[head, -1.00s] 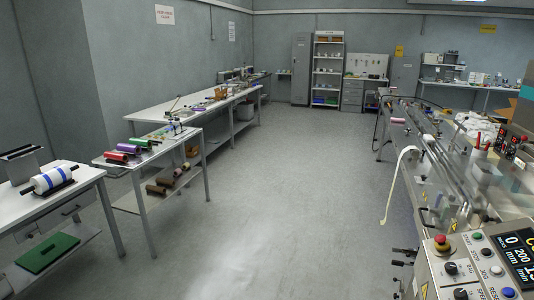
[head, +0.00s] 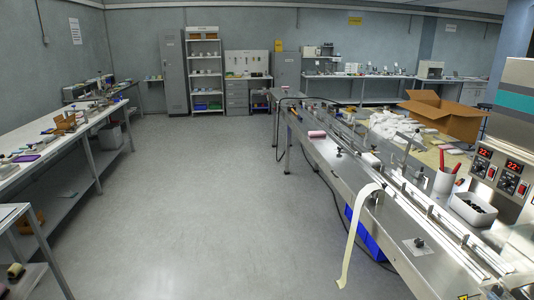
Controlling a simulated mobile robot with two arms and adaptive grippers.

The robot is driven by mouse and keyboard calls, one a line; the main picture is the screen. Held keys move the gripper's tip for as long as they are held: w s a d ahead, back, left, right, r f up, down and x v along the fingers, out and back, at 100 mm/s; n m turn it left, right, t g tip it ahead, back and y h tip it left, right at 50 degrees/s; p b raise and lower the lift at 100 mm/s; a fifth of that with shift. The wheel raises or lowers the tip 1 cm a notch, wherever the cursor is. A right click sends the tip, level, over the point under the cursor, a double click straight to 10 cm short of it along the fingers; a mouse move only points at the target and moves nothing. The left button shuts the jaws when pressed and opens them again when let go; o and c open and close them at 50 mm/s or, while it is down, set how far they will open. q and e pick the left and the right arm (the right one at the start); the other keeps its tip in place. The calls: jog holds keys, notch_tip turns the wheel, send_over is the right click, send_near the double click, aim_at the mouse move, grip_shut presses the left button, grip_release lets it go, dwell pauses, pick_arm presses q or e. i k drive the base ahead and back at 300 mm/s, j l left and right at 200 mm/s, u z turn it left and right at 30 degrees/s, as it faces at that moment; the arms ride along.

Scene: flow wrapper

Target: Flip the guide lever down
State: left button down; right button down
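The flow wrapper (head: 372,188) runs along the right side of the head view, a long metal bed with rails. Small dark knobs and fittings sit along it, among them a black knob (head: 419,243) on a pale plate near the front. I cannot tell which part is the guide lever or how it stands. A pale film strip (head: 352,235) hangs over the near side of the bed. Neither of my grippers is in view.
A control panel (head: 498,172) with red displays stands at right, by a white bin (head: 472,208) of dark items and a cup (head: 443,182) of red-handled tools. An open cardboard box (head: 445,115) lies behind. Benches line the left. The grey floor (head: 215,215) between is clear.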

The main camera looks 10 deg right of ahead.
aim_at(411, 141)
jog(key=i+z, duration=0.15)
jog(key=i, duration=0.35)
jog(key=i+j+z, duration=0.15)
jog(key=i, duration=0.35)
jog(key=i+j+z, duration=0.15)
jog(key=i, duration=0.35)
jog(key=i+j+z, duration=0.2)
jog(key=i+j, duration=0.15)
jog(key=i, duration=0.15)
